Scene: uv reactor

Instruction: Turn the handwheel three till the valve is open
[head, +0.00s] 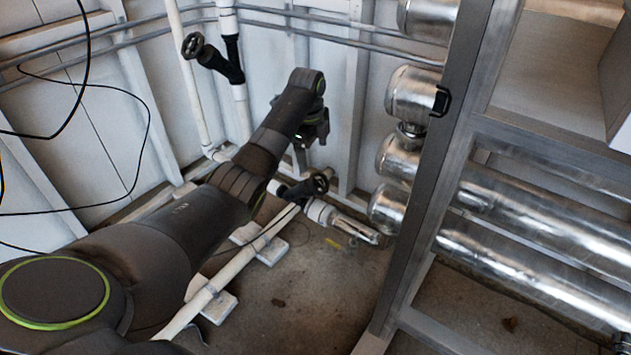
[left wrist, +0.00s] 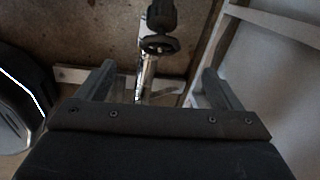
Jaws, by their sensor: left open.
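Two dark handwheels show in the head view. The lower handwheel (head: 318,184) sits on a dark valve on the low pipe near the floor. The upper handwheel (head: 192,45) sits on a dark valve on the wall pipe. I see no number on either. My left gripper (head: 301,152) is above the lower handwheel, apart from it. In the left wrist view the gripper (left wrist: 158,69) is open and empty, and a handwheel (left wrist: 160,44), seemingly the lower one, shows beyond and between its fingers. How far the valve is open cannot be told. My right gripper is not in view.
A metal frame post (head: 432,155) and shiny rounded cylinders (head: 412,93) stand right of the left gripper. The white pipe (head: 235,265) runs low along the floor on pale blocks. The panelled wall (head: 80,125) is behind, with black cables hanging at left.

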